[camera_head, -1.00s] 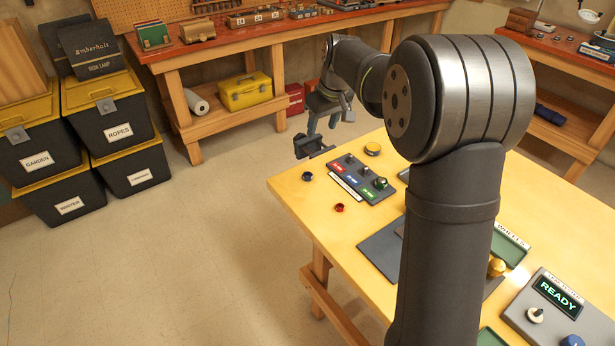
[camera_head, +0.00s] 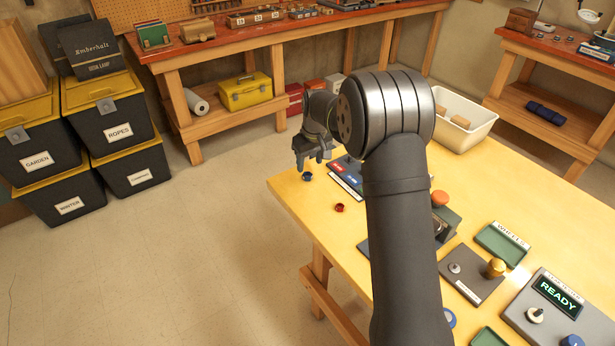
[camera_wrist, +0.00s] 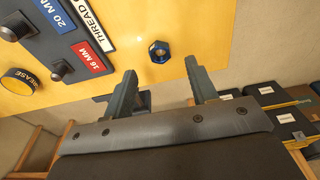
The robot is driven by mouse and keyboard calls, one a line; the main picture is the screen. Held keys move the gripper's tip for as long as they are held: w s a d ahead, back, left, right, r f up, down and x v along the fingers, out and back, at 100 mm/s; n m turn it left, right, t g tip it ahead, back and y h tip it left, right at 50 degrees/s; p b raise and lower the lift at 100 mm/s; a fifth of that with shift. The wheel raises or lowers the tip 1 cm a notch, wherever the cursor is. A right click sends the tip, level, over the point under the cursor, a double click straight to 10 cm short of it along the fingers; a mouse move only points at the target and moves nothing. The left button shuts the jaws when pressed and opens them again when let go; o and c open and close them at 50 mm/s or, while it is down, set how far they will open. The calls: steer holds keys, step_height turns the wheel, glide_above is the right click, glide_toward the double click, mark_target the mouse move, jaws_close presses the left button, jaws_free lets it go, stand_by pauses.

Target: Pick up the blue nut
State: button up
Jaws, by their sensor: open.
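The blue nut (camera_head: 307,176) lies on the yellow tabletop near its far left corner. In the wrist view the blue nut (camera_wrist: 159,51) lies flat with its dark hole showing, a little beyond the fingertips and between their lines. My gripper (camera_head: 313,160) is just above and behind the nut in the head view. In the wrist view my gripper (camera_wrist: 160,80) has its two fingers spread with nothing between them. The fingers are apart from the nut.
A red nut (camera_head: 339,208) lies nearby. The thread gauge board (camera_head: 349,182) with coloured labels and studs is beside the nut; it also shows in the wrist view (camera_wrist: 45,45). A grease tin (camera_wrist: 19,81) is left there. A white bin (camera_head: 462,118) stands at the table's back.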

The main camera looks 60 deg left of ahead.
steer(key=f, duration=0.2)
steer(key=a+f, duration=0.1)
steer(key=f, duration=0.2)
steer(key=shift+w+a+f, duration=0.1)
steer(key=shift+a+f, duration=0.05)
steer(key=shift+f, duration=0.1)
steer(key=c, duration=1.1)
